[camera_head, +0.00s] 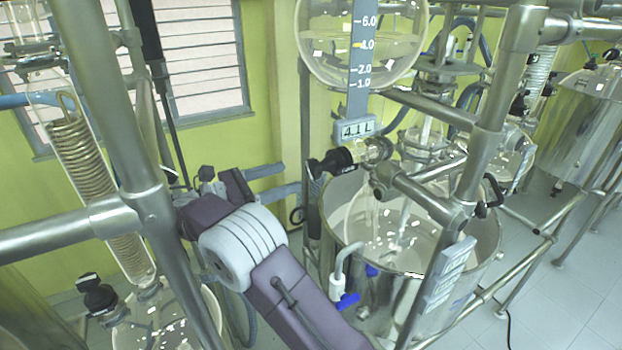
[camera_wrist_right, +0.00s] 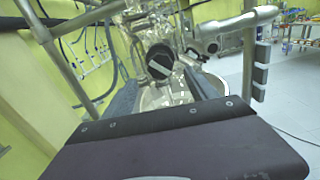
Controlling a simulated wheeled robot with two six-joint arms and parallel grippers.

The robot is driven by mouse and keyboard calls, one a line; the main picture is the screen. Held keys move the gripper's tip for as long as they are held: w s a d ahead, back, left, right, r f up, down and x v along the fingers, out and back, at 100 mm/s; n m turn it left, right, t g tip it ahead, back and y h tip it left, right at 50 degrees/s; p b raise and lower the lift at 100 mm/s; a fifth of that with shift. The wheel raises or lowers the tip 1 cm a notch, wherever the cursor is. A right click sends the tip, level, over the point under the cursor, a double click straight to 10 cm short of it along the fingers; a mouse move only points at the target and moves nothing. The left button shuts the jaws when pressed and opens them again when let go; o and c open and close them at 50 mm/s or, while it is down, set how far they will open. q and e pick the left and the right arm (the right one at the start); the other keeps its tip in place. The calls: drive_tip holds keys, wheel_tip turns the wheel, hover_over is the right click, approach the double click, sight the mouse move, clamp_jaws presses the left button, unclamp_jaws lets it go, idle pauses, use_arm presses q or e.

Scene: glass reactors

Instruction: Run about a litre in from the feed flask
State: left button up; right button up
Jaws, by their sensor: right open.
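The feed flask (camera_head: 335,45) is a round glass vessel at the top of the head view, partly filled with clear liquid. Its scale (camera_head: 361,60) has a yellow mark near 4.0, and the display (camera_head: 356,130) reads 4.1 L. Below it is a valve with a black knob (camera_head: 335,160), also in the right wrist view (camera_wrist_right: 160,62). My right gripper (camera_head: 292,178) is open, its two grey fingers pointing at the knob from the left. In the wrist view the fingers flank the knob, apparently short of it. A glass reactor (camera_head: 385,225) hangs below the valve. My left gripper is out of view.
A steel bath (camera_head: 487,235) surrounds the reactor. A thick steel post (camera_head: 110,120) and crossbar stand at the left, beside a glass coil condenser (camera_head: 85,150). More frame tubes (camera_head: 495,90) stand at the right. Open tiled floor (camera_head: 575,270) lies at the lower right.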

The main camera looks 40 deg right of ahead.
sight(309, 169)
drive_tip(key=d+p, duration=0.1)
drive_tip(key=d, duration=0.1)
drive_tip(key=d+p, duration=0.1)
drive_tip(key=d, duration=0.2)
drive_tip(key=s+d+p, duration=0.1)
drive_tip(key=d, duration=0.2)
drive_tip(key=shift+r, duration=0.25)
drive_tip(key=shift+d+f, duration=0.2)
drive_tip(key=shift+d, duration=0.2)
drive_tip(key=shift+a, duration=0.1)
drive_tip(key=c, duration=1.4)
